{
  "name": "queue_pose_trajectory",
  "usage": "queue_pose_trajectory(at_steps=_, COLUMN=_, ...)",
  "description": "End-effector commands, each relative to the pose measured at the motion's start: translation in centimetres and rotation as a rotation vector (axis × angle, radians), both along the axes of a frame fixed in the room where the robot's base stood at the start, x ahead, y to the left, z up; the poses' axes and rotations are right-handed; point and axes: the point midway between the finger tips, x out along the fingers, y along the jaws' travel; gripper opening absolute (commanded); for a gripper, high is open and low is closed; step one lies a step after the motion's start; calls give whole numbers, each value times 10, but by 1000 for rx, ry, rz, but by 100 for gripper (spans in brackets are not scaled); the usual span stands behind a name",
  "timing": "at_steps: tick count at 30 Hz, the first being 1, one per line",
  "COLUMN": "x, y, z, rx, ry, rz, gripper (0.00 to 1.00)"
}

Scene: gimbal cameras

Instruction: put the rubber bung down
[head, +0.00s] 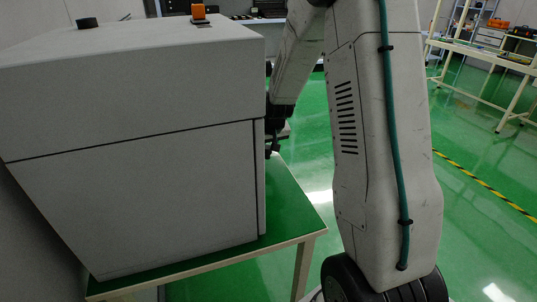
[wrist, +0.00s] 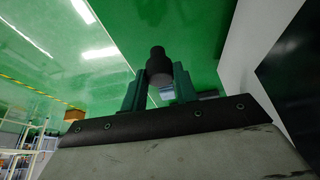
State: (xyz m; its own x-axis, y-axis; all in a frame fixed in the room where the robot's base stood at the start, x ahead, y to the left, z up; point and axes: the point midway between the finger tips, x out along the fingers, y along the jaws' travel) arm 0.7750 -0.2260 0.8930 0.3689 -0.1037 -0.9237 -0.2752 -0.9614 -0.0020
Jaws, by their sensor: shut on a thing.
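The rubber bung (wrist: 158,57) is a small black stepped plug, narrower at one end. In the wrist view my gripper (wrist: 159,74) is shut on it, with one green finger on each side. In the head view my gripper (head: 274,143) is a dark shape just past the right side of the big grey machine, above the green table (head: 290,205). It is partly hidden there, and I cannot make out the bung in that view.
The big grey machine (head: 140,190) covers most of the table; a green strip is bare at its right. A black cylinder (head: 87,23) and an orange-topped item (head: 198,12) are on its top. A workbench (head: 490,60) stands far right. Green floor lies open between.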

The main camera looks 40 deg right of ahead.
Motion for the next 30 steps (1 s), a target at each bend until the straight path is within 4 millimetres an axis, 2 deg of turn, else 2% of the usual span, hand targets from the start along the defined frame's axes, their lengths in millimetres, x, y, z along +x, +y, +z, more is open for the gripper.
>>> queue_pose_trajectory(at_steps=7, x=-1, y=0, z=-31, rx=2, ry=3, rz=-2, gripper=8)
queue_pose_trajectory(at_steps=19, x=-1, y=0, z=-37, rx=1, ry=1, rz=-1, gripper=8)
queue_pose_trajectory(at_steps=20, x=0, y=0, z=-37, rx=0, ry=0, rz=0, gripper=37)
queue_pose_trajectory(at_steps=21, x=-1, y=0, z=-37, rx=0, ry=0, rz=0, gripper=48)
queue_pose_trajectory(at_steps=22, x=-1, y=0, z=-37, rx=0, ry=0, rz=0, gripper=51)
queue_pose_trajectory(at_steps=30, x=0, y=0, z=-36, rx=0, ry=0, rz=-1, gripper=51)
